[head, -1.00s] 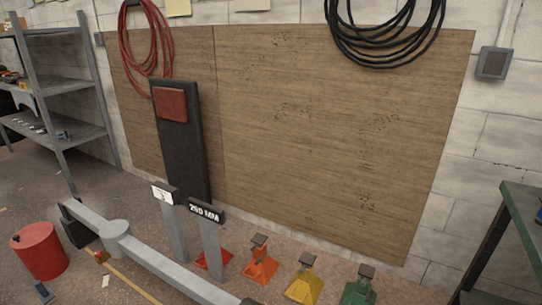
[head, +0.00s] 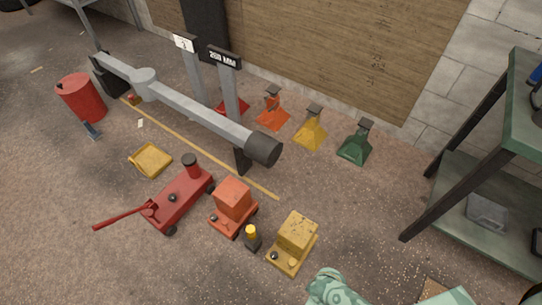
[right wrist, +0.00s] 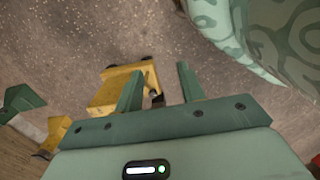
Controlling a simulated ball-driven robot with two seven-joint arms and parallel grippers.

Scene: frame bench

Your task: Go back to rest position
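My right gripper (right wrist: 158,78) shows in the right wrist view with its two green fingers spread apart and nothing held between them. Beyond the fingers, a yellow boxy thing (right wrist: 108,92) lies on the floor, partly hidden behind the left finger. A green patterned part of my own body fills the upper right of that view. In the head view a similar patterned part of mine shows at the bottom edge, with no fingers visible. My left gripper is not in either view.
On the floor are a red floor jack (head: 178,198), an orange unit (head: 233,203), a yellow unit (head: 295,240), a small dark bottle (head: 252,238) and a yellow tray (head: 150,161). A grey beam (head: 195,113) stands behind. Several coloured stands line the wall. A green bench (head: 515,120) is right.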

